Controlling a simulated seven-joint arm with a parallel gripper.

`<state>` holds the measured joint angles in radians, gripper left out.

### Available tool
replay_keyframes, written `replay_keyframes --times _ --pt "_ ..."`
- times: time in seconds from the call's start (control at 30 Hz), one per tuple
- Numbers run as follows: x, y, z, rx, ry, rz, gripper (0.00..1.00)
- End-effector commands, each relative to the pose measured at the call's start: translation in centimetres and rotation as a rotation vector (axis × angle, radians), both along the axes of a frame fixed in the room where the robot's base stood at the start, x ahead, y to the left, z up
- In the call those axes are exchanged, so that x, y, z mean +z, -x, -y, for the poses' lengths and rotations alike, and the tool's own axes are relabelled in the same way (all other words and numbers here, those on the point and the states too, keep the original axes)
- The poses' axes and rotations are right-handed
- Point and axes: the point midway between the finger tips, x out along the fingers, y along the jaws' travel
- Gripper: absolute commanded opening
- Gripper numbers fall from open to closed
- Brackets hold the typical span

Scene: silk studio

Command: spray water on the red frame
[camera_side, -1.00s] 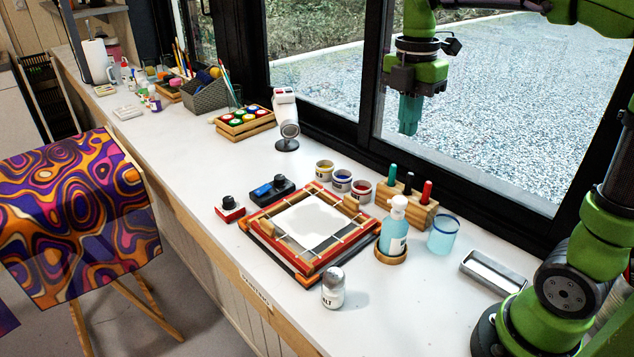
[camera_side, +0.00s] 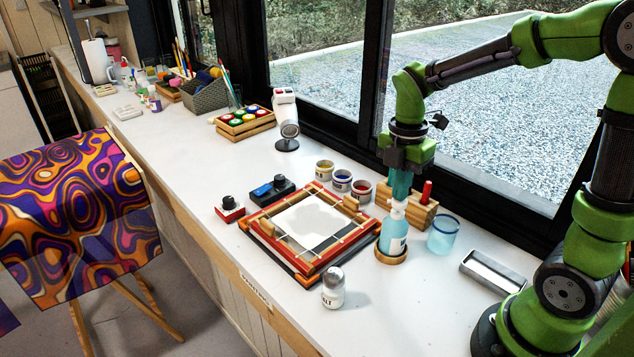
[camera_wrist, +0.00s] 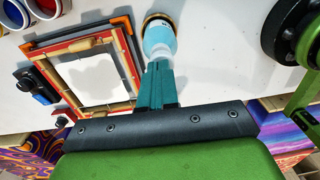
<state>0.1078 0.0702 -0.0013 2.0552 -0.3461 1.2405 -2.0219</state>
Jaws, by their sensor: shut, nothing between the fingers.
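The red frame (camera_side: 268,247) lies flat on the white table with white cloth (camera_side: 310,220) stretched in it. It also shows in the wrist view (camera_wrist: 50,60). The spray bottle (camera_side: 393,236), pale blue with a white top, stands upright on a round wooden coaster (camera_side: 390,257), right of the frame. My gripper (camera_side: 400,196) points down with teal fingers shut and empty, at the bottle's top. In the wrist view, the fingertips (camera_wrist: 158,68) overlap the top of the bottle (camera_wrist: 160,38). I cannot tell whether they touch it.
A wooden block with coloured markers (camera_side: 420,212) stands right behind the bottle. A blue glass (camera_side: 443,235) is to its right, a salt shaker (camera_side: 333,288) in front. Paint pots (camera_side: 342,181) stand behind the frame.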

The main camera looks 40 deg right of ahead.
Motion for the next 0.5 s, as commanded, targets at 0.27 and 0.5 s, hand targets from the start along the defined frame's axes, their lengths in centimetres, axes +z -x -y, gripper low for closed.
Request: replay_keyframes --times 0.27,0.5 --pt "0.0 0.0 0.0 0.000 0.000 0.000 0.00" --pt "-2.3 0.1 0.0 0.000 -0.001 -0.005 0.00"
